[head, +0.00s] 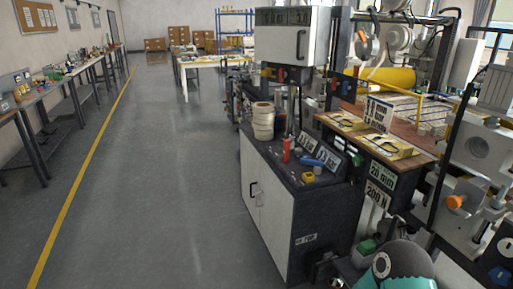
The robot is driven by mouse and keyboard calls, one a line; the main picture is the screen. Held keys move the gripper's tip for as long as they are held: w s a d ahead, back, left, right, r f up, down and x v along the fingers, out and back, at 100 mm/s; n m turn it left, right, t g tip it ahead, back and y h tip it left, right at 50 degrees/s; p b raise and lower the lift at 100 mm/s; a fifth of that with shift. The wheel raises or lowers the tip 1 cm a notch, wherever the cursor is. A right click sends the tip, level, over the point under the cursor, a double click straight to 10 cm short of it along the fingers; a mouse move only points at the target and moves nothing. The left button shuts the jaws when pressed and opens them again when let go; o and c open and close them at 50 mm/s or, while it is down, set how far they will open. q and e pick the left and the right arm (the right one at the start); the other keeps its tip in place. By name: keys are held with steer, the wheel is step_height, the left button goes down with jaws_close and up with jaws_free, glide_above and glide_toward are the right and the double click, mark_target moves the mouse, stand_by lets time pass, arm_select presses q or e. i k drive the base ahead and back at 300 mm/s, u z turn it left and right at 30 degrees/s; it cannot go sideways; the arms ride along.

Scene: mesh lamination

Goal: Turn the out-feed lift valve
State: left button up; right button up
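The lamination machine stands on the right side of the head view. I cannot tell for certain which part is the out-feed lift valve. An orange knob (456,202) sits on the machine's light-coloured side at the right. A second orange knob (361,37) is higher up, beside the hanging control box. A small green part (367,246) shows low on the machine near the bottom. No label naming the lift valve is readable. Neither of my grippers is in view.
A white and black cabinet (268,194) carries tape rolls (263,121), a red bottle (286,150) and small items. A control box (292,37) hangs above it. Benches (60,85) line the left wall. The grey floor (160,170) between is clear, with a yellow line (86,168).

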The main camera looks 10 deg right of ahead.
mark_target(317, 165)
steer(key=u, duration=0.2)
steer(key=i, duration=1.25)
steer(key=z, duration=0.6)
steer(key=i, duration=0.7)
steer(key=z, duration=0.5)
steer(key=k, duration=0.9)
steer(key=z, duration=0.2)
steer(key=i, duration=0.9)
steer(key=u, duration=0.1)
